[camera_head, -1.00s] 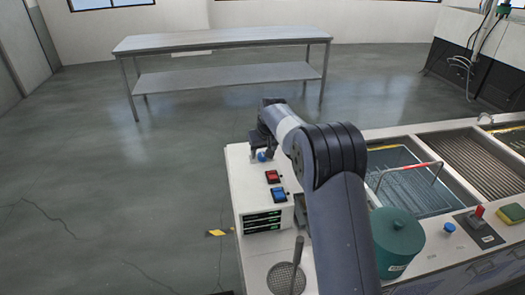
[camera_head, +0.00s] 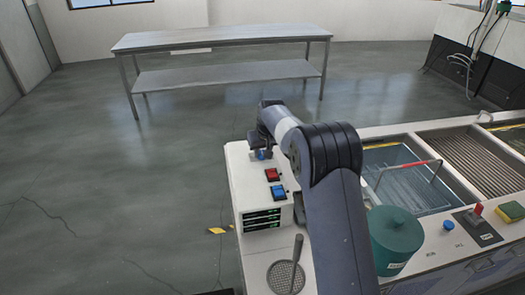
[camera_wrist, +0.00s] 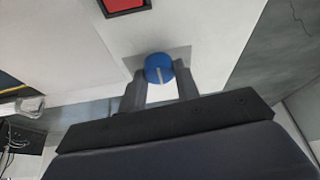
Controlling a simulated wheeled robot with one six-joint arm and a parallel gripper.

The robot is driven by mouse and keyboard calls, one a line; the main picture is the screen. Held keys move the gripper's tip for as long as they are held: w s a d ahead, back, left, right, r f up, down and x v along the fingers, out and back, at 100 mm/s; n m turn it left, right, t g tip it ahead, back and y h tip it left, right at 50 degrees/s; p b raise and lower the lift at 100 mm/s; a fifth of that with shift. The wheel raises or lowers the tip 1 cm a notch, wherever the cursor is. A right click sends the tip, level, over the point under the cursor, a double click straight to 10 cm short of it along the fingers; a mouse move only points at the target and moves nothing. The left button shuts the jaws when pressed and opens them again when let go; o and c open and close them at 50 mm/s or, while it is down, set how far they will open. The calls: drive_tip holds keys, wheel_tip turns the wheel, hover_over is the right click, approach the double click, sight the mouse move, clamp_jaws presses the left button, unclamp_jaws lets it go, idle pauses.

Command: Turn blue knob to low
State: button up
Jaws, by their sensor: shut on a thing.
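The blue knob (camera_wrist: 158,64) sits on a grey plate on the white control box (camera_head: 239,168). A pale pointer line on its face runs nearly up and down in the wrist view. My gripper (camera_wrist: 159,76) is shut on the knob, with one finger on each side of it. In the head view the knob (camera_head: 262,154) is partly hidden under my gripper (camera_head: 262,148). No low marking can be read beside the knob.
A red switch (camera_head: 272,174) and a blue switch (camera_head: 279,192) sit nearer on the box. Open floor lies left.

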drive_tip(key=shift+n, duration=0.3)
drive_tip(key=n+y, duration=0.1)
drive_tip(key=n, duration=0.1)
drive_tip(key=n+g+y, duration=0.1)
drive_tip(key=n, duration=0.2)
drive_tip(key=shift+w+d, duration=0.15)
drive_tip(key=n+g+p, duration=0.1)
drive_tip(key=n, duration=0.2)
drive_tip(key=n+g+y+p, duration=0.1)
drive_tip(key=n, duration=0.2)
drive_tip(key=shift+w+r, duration=0.1)
drive_tip(key=shift+w, duration=0.05)
drive_tip(key=shift+n, duration=0.3)
drive_tip(key=o, duration=1)
drive_tip(key=shift+c, duration=0.2)
drive_tip(key=w+v, duration=0.1)
drive_tip(key=v, duration=0.9)
drive_tip(key=shift+s+d+r+b, duration=0.2)
drive_tip(key=shift+s+r+b, duration=0.1)
drive_tip(key=shift+s+b, duration=0.1)
